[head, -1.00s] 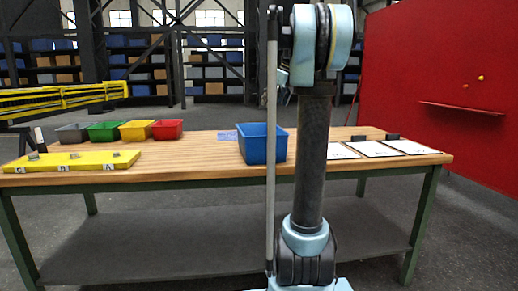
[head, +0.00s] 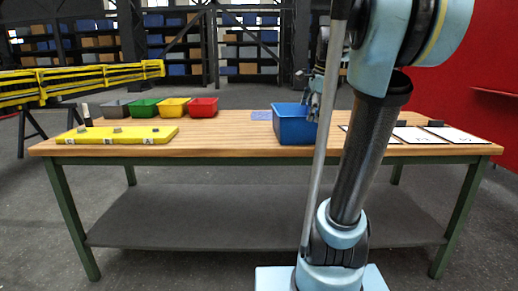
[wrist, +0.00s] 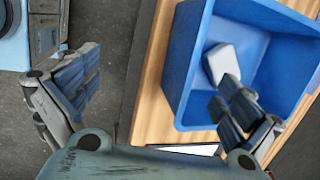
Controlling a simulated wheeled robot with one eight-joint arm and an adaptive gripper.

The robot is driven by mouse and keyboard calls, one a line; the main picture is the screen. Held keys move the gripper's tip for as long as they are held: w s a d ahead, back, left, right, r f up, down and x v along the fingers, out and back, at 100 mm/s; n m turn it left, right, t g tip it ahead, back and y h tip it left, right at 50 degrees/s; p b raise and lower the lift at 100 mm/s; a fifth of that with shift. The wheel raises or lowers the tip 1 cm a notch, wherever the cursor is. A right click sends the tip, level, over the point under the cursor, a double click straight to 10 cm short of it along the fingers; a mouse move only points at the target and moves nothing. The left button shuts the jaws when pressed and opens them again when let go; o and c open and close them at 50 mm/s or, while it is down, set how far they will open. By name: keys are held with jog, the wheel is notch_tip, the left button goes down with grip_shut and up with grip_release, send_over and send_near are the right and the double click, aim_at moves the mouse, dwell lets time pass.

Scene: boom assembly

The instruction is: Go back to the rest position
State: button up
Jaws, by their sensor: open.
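My gripper (wrist: 160,95) is open and empty in the wrist view, its two fingers spread wide. The right finger overlaps the near part of the blue bin (wrist: 184,60); the left finger is over the floor beside the table edge. A pale block (wrist: 221,63) lies inside the bin, partly hidden by the right finger. In the head view the blue bin (head: 294,127) stands on the table, and my gripper (head: 316,104) is at its right side, largely hidden behind my arm.
The wooden table (head: 225,135) holds a yellow board (head: 117,136) at left and grey, green, yellow (head: 173,107) and red (head: 204,107) bins behind it. White sheets (head: 418,135) lie at right. A red panel (head: 480,90) stands at right. A yellow railing (head: 75,83) is at left.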

jog(key=s+f+n+h, duration=0.2)
jog(key=s+f+n, duration=1.5)
jog(key=s+f, duration=0.8)
notch_tip(320, 180, down, 3)
jog(key=shift+s+a+r+n, duration=0.1)
jog(key=shift+s+a+n, duration=0.1)
jog(key=shift+a+n, duration=0.2)
jog(key=shift+w+f, duration=0.2)
jog(key=shift+w, duration=0.3)
